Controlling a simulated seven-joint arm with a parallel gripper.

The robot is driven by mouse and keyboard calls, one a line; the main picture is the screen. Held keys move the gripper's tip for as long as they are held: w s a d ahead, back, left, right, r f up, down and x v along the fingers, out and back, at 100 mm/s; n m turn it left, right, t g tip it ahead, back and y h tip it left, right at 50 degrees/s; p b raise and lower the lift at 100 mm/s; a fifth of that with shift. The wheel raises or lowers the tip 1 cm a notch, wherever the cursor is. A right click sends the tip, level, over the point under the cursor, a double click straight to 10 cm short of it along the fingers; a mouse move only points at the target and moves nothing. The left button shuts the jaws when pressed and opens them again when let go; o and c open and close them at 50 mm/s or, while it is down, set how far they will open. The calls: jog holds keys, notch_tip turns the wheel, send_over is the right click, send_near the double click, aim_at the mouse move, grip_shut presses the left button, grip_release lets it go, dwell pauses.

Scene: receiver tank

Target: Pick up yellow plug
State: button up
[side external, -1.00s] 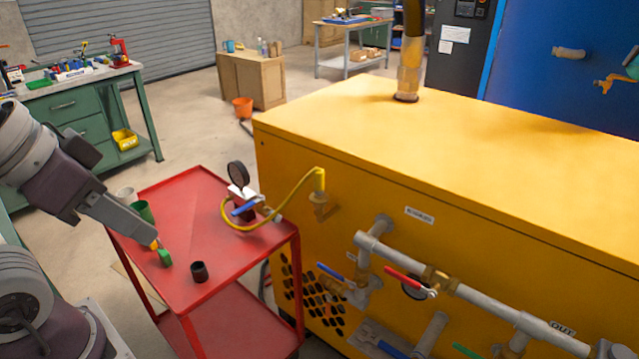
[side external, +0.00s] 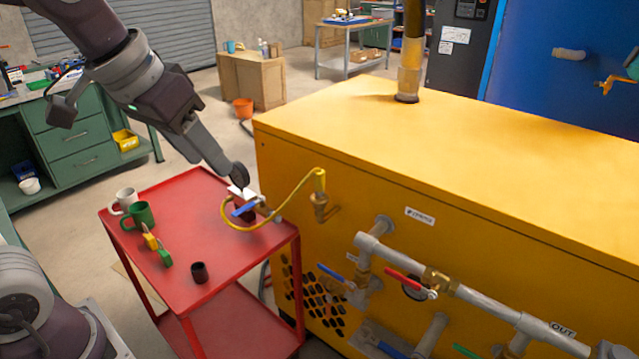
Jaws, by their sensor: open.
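A yellow plug-like end (side external: 319,180) of a yellow hose (side external: 270,222) sits at a brass fitting on the yellow tank's front wall. The hose curves down to a gauge assembly (side external: 243,206) with a blue lever on the red cart. My gripper (side external: 236,180) is at the dark round gauge, above the cart and left of the yellow end, clear of it. It is open; the fingertips overlap the gauge, so I cannot tell whether they touch it. A small yellow piece (side external: 150,241) and a green piece (side external: 165,258) also lie on the cart.
The yellow tank (side external: 400,130) with pipes and valves stands close on the right.

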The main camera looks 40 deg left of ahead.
jog(key=w+f, duration=0.1)
jog(key=w, duration=0.7)
jog(key=n+y, duration=0.1)
jog(key=n, duration=0.1)
send_over(319, 172)
jog(key=s, duration=0.2)
jog(key=shift+g, duration=0.4)
notch_tip(319, 172, down, 12)
jog(key=shift+w, duration=0.1)
jog(key=x, duration=0.7)
jog(key=shift+d, duration=0.25)
grip_shut()
